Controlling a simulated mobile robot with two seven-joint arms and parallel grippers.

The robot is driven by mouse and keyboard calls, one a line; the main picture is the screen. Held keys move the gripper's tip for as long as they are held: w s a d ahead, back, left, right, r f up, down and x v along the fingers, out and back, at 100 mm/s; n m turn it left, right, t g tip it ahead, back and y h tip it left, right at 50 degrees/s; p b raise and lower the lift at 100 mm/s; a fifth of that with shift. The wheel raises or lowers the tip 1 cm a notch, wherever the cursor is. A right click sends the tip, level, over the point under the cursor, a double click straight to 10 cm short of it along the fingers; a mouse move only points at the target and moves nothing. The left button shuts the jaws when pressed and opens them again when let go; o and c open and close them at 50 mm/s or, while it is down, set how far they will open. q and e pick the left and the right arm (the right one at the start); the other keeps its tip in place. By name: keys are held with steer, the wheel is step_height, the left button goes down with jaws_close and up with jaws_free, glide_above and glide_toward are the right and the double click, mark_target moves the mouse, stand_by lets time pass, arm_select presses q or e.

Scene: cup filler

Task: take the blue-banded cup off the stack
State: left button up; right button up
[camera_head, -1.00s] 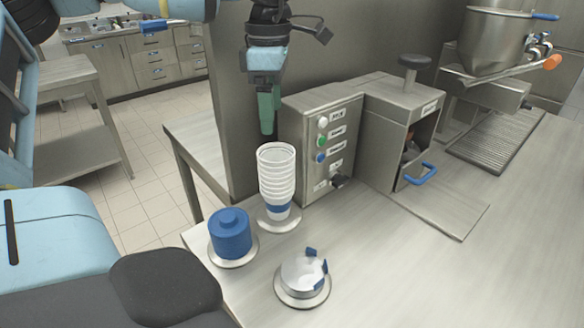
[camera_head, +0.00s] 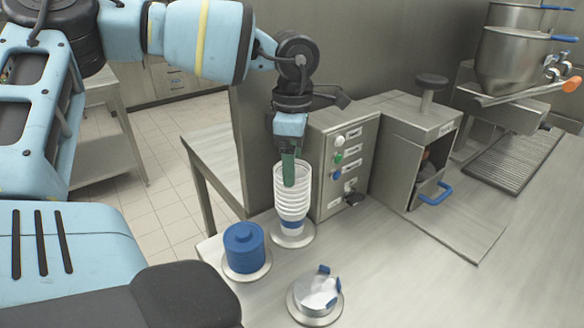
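A tall stack of white nested cups (camera_head: 292,205) stands upright on a round metal base (camera_head: 305,238). A blue band (camera_head: 292,226) shows on the cup wall at the bottom of the stack. My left gripper (camera_head: 289,172) points down at the top of the stack. Its green finger overlaps the mouth of the top cup, and only one finger shows clearly. I cannot tell whether the fingers are open or shut, or whether they touch the cup. My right gripper is not in view.
A stack of blue lids (camera_head: 244,248) stands left of the cups. A metal holder with blue tabs (camera_head: 317,294) is in front. A control box with buttons (camera_head: 345,165) stands close behind the cups, beside a machine with a blue handle (camera_head: 436,193).

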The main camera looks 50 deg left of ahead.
arm_select(q)
steer(key=shift+f, duration=0.15)
steer(key=c, duration=1)
step_height(320, 180, up, 10)
steer(key=shift+r, duration=0.1)
stand_by(0.3)
